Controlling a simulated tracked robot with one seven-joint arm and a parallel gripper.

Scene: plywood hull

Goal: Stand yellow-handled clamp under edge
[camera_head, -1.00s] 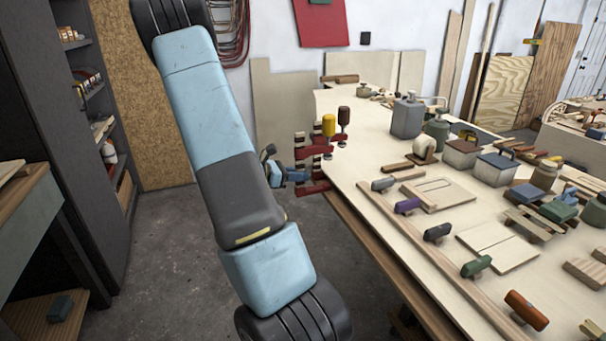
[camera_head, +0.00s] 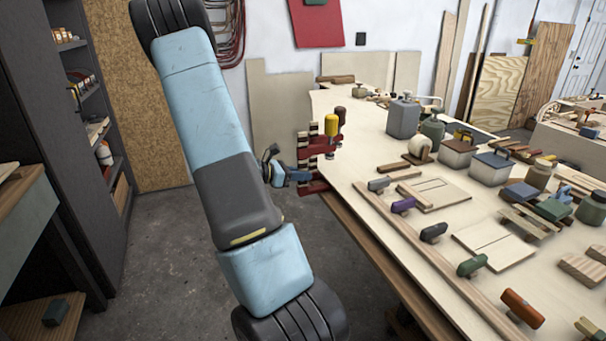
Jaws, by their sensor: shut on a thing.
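The yellow-handled clamp (camera_head: 331,125) is upright at the near-left edge of the plywood panel (camera_head: 352,158), its yellow handle above the top surface. Its red body shows at the edge, and red parts also show below the panel's top. A brown-handled clamp (camera_head: 341,115) stands right behind it and is partly covered by the yellow handle. My gripper (camera_head: 299,175) is at the edge from the left, shut on the yellow-handled clamp. The contact between jaws and clamp is small and partly hidden, and I cannot tell whether the clamp touches the panel.
Several coloured-handled clamps, including a purple one (camera_head: 403,205), line the panel's near edge. Grey canisters (camera_head: 404,118), boxes and wood pieces crowd the top. Dark shelves (camera_head: 85,130) stand at the left. The floor (camera_head: 170,260) between shelves and bench is clear.

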